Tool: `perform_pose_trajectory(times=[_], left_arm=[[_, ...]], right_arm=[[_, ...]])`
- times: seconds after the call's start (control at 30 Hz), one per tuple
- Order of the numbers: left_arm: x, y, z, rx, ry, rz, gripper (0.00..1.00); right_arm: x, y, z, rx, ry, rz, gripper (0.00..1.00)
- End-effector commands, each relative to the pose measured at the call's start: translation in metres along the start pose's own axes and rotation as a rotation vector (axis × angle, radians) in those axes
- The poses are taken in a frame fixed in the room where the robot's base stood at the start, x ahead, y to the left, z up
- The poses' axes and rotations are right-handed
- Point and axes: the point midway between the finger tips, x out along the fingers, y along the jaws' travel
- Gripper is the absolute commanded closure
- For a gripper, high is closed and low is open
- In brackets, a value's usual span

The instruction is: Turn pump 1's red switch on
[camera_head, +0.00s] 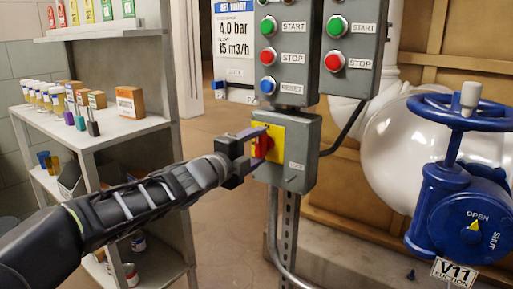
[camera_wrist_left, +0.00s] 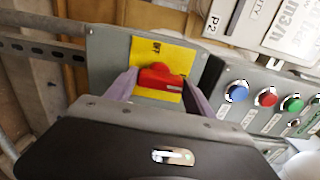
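The red switch (camera_head: 262,146) is a rotary knob on a yellow plate (camera_head: 275,133), on the front of a grey box. In the left wrist view the red switch (camera_wrist_left: 160,76) lies lengthwise across the picture on its yellow plate (camera_wrist_left: 172,52). My left gripper (camera_head: 254,146) is at the switch, with one finger on each side of it. In the left wrist view the fingers of my left gripper (camera_wrist_left: 160,84) are apart, with their tips close beside the knob's ends. I cannot tell whether they touch it. My right gripper is out of view.
Above the box are panels with green START (camera_head: 268,27) and red STOP buttons (camera_head: 267,57). A blue valve wheel (camera_head: 447,124) and white pump body (camera_head: 392,150) stand at right. A shelf (camera_head: 125,130) with bottles is at left. A P2 label (camera_wrist_left: 213,23) shows in the wrist view.

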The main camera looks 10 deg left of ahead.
Motion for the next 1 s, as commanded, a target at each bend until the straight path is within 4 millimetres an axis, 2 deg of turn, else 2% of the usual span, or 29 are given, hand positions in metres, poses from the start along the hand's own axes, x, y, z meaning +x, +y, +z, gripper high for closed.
perform_pose_trajectory(times=[0.03, 0.23, 0.57, 0.67, 1.0], left_arm=[[0.0, 0.001, 0.0, -0.001, 0.0, 0.001, 0.34], [0.0, 0.0, 0.0, -0.003, 0.0, 0.0, 0.18], [-0.004, -0.002, 0.0, -0.003, -0.001, -0.002, 0.18], [-0.014, -0.002, 0.0, -0.003, -0.001, -0.002, 0.18], [-0.067, -0.002, 0.001, -0.002, -0.002, 0.0, 0.18]], right_arm=[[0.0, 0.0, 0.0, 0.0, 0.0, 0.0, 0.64], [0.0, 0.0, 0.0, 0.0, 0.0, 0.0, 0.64], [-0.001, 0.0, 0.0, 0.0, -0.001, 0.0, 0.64], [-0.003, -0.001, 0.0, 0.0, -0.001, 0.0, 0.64], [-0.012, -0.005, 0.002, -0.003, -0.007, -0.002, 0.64]])
